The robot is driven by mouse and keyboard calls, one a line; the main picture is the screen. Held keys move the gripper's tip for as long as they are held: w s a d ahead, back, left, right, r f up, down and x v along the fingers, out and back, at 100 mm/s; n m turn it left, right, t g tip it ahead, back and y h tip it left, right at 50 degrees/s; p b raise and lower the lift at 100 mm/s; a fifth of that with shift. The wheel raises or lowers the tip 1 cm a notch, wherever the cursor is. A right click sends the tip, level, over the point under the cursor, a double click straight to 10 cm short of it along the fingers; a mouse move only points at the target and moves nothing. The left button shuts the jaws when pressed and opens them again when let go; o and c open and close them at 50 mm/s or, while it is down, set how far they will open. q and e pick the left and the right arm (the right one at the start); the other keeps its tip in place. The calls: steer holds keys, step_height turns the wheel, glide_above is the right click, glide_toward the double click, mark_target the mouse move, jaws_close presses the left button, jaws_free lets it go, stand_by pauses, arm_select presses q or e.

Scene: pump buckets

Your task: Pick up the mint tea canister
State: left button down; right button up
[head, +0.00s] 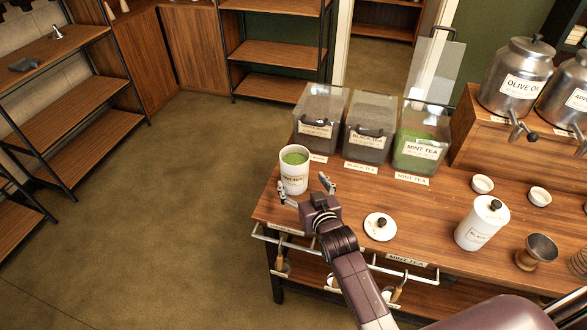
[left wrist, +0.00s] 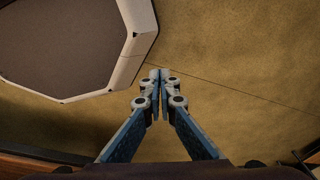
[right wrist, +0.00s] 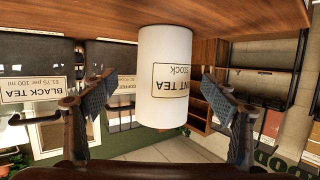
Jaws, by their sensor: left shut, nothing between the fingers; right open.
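The mint tea canister (head: 294,178) is a white cylinder with a "MINT TEA" label. It stands upright and lidless at the table's far left corner, with green contents at its top. My right gripper (head: 304,187) is open, just in front of it. In the right wrist view, which is upside down, the canister (right wrist: 168,60) shows between the spread fingers of the right gripper (right wrist: 160,88), with gaps on both sides. My left gripper (left wrist: 159,75) is shut and empty above the floor, and is not seen in the head view.
A white lid (head: 380,227) with a dark knob lies right of my right arm. Clear bins, including mint tea (head: 415,157), line the back. A rail (head: 340,257) runs along the front edge.

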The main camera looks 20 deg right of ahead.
mark_target(298, 181)
steer(key=shift+w+a, duration=0.1)
steer(key=shift+w, duration=0.2)
arm_select(q)
steer(key=s+g, duration=0.1)
steer(key=s, duration=0.6)
arm_select(e)
steer(key=shift+w+f, duration=0.3)
steer(key=shift+w, duration=0.3)
steer(key=x, duration=0.3)
steer(key=shift+a+f+p, duration=0.1)
steer(key=shift+a+p, duration=0.05)
steer(key=shift+p, duration=0.25)
steer(key=shift+w, duration=0.25)
steer(key=shift+w+f, duration=0.15)
steer(key=shift+c, duration=1.4)
steer(key=c, duration=1.2)
arm_select(q)
steer(key=shift+t, duration=0.3)
steer(key=w, duration=0.4)
steer(key=shift+w+a+r, duration=0.1)
steer(key=shift+w+r, duration=0.25)
